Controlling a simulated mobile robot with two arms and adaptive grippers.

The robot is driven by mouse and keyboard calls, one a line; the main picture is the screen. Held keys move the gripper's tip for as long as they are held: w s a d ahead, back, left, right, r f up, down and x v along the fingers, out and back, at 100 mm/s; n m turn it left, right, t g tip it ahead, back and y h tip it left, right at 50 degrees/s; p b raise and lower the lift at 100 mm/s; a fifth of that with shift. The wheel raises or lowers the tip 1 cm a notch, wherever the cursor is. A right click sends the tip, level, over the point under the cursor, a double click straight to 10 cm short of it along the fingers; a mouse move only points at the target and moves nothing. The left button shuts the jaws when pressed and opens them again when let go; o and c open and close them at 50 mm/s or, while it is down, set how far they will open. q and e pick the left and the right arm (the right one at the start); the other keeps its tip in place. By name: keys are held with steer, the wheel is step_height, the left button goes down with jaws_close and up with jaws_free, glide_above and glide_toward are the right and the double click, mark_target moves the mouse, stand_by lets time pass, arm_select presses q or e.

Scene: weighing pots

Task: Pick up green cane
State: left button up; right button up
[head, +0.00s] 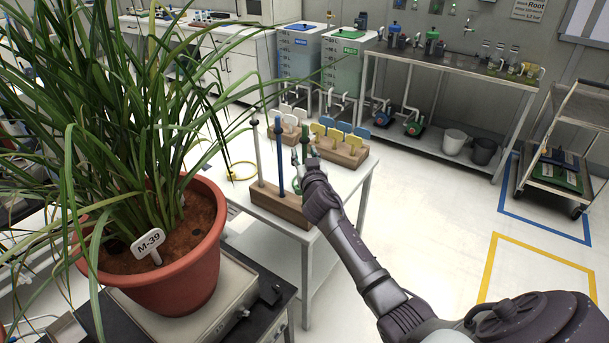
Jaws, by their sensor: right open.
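The green cane (305,133) stands upright at the right end of a wooden block (282,204) on a small white table (260,219). Its top shows above my right gripper (302,158); its lower part is hidden behind the gripper and wrist. My right gripper is open at the cane's upper part. I cannot tell whether the fingers are around the cane or touch it. A blue cane (279,157) and a whitish cane (257,152) stand to its left in the same block. My left gripper is not in view.
A potted plant (165,272) labelled M-39 fills the left side, its leaves reaching toward the canes. Wooden racks with yellow, blue and white tags (345,148) stand behind the gripper. A yellow ring (242,177) lies left of the canes. Floor at right is mostly clear.

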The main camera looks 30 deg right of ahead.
mark_target(305, 126)
steer(key=shift+c, duration=0.4)
jaws_close()
steer(key=shift+r, duration=0.1)
step_height(305, 126, up, 10)
steer(key=p, duration=0.8)
